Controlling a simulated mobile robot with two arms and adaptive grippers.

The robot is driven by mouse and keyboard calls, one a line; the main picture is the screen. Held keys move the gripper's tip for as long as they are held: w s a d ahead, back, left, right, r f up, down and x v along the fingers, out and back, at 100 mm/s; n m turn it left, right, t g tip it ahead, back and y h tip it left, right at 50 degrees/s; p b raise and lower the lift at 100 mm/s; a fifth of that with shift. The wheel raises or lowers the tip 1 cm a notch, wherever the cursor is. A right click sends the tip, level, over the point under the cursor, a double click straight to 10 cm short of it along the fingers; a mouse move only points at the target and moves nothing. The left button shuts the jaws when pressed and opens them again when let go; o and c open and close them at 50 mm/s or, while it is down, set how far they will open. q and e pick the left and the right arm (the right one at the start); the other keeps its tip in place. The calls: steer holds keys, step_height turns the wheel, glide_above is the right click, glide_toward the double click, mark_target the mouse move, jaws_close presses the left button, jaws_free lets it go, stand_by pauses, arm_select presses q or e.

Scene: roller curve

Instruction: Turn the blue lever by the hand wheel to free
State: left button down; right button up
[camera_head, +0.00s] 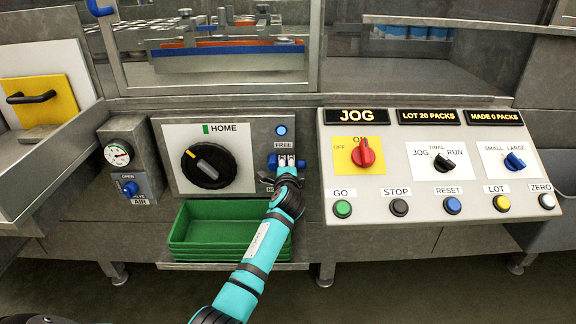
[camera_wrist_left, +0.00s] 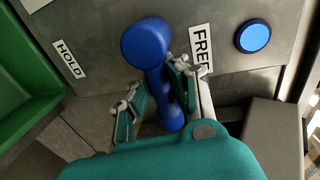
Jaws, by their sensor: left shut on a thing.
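The blue lever (camera_head: 300,163) is on the grey panel to the right of the hand wheel (camera_head: 208,165). It lies roughly sideways, between the FREE label (camera_head: 283,145) above and the partly hidden HOLD label below. My left gripper (camera_head: 286,163) is at the lever and covers its middle. In the left wrist view, the lever (camera_wrist_left: 147,45) shows a thick round blue end and a narrower blue part between the fingers of my left gripper (camera_wrist_left: 160,92). The fingers are closed around it. The FREE label (camera_wrist_left: 200,46) and HOLD label (camera_wrist_left: 70,58) lie on either side. My right gripper is out of view.
A round blue light or button (camera_head: 281,130) sits above the FREE label. Green trays (camera_head: 195,240) stand below the wheel, beside my left arm. The sloped control console (camera_head: 365,205) is close on the right. An air gauge box (camera_head: 119,153) is on the left.

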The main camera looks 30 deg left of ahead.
arm_select(q)
steer(key=c, duration=1.7)
jaws_free()
steer(key=shift+s+a+f, duration=0.25)
steer(key=shift+a+f, duration=0.05)
steer(key=shift+f, duration=0.05)
steer(key=shift+c, duration=0.2)
steer(key=o, duration=0.5)
steer(key=shift+s+r, duration=0.1)
steer(key=shift+r, duration=0.05)
steer(key=shift+o, duration=0.2)
steer(key=shift+r, duration=0.15)
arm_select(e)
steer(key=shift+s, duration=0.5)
arm_select(q)
steer(key=shift+s+a+r, duration=0.1)
steer(key=shift+s+a, duration=0.05)
steer(key=shift+a, duration=0.05)
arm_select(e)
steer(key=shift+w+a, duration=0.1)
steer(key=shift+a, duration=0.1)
arm_select(q)
steer(key=v, duration=1.2)
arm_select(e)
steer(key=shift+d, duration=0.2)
